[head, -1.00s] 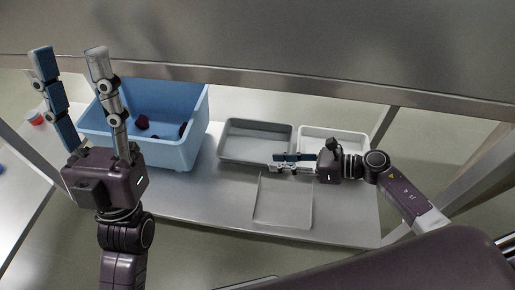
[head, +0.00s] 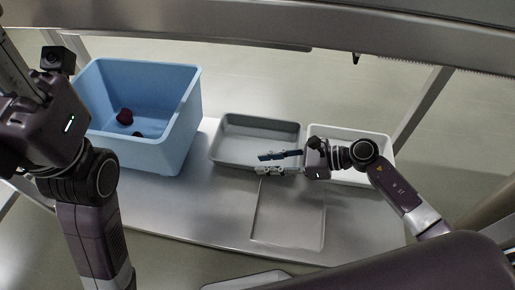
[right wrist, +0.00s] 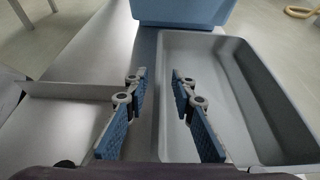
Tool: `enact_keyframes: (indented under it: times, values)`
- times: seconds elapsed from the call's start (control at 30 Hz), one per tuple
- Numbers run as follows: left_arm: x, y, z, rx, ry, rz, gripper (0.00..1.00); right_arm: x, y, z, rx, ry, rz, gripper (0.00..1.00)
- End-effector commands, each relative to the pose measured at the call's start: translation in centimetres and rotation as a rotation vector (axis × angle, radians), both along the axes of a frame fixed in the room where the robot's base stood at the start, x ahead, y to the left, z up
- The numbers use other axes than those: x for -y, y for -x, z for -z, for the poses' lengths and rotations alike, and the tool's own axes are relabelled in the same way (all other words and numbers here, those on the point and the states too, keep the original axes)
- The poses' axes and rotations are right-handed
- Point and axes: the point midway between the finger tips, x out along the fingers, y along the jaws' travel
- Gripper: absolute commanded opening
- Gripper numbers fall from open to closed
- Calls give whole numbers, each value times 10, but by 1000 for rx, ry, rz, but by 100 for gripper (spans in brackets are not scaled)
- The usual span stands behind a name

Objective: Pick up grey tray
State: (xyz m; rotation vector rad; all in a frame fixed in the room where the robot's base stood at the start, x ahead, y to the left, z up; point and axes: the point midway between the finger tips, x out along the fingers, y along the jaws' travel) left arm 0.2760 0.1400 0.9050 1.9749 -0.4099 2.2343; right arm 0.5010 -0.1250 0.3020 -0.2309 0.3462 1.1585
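The grey tray (head: 238,151) lies on the steel table, right of the blue bin, and is empty. My right gripper (head: 263,163) is at its near rim, with its two blue-padded fingers apart. In the right wrist view the open gripper (right wrist: 159,76) has one finger on either side of the rim of the grey tray (right wrist: 228,105), one on the inner side and one outside over the table. No contact can be made out. My left gripper's body (head: 40,130) is at the left edge of the head view; its fingers are not clearly visible.
A shallow flat tray (head: 288,215) lies in front. A steel beam (head: 300,35) crosses above.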

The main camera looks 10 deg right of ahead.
Motion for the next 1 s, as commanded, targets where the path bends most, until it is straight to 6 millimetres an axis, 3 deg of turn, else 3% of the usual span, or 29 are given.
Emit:
enact_keyframes:
  times: [0.17, 0.43, 0.67, 1.0]
  values:
    - [1, 8, -2, 33, -1, -2, 40, -19, -8, 9, 1, -2, -1, 24]
    - [1, 9, -4, 36, -3, -3, 40, -21, -9, 9, 0, 0, 0, 24]
    - [1, 9, -4, 36, -3, -3, 40, -21, -9, 9, 0, 0, 0, 0]
    - [1, 9, -4, 37, -3, -2, 40, -21, -9, 9, 0, -1, 0, 0]
